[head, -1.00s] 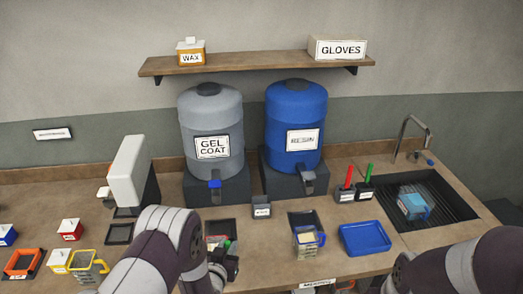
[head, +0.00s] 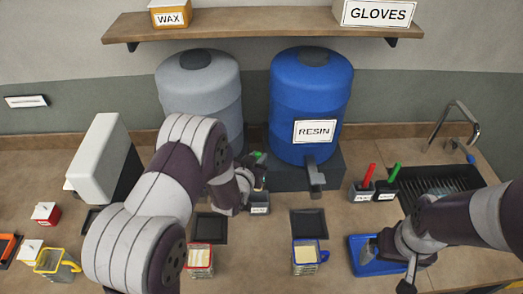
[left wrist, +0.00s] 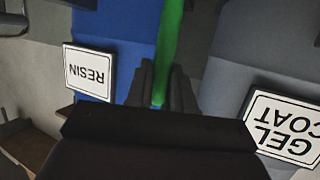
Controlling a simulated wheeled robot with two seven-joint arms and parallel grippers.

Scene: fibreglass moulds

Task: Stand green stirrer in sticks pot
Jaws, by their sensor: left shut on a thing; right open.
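My left gripper (head: 258,178) is shut on the green stirrer, whose green end (head: 258,157) shows above the fingers. In the left wrist view the green stirrer (left wrist: 168,50) runs up from between the jaws (left wrist: 160,98). A small dark pot (head: 260,209) with a white label stands just below my gripper in the head view; its label is too small to read surely, and the gripper partly covers it. I cannot tell whether the stirrer's lower end touches it. My right gripper (head: 388,262) is open, at the blue tray.
The grey drum (head: 195,85) and the blue resin drum (head: 308,105) stand behind. A red-rimmed cup (head: 200,262), a blue-handled cup (head: 306,258) and a blue tray (head: 358,262) stand in front.

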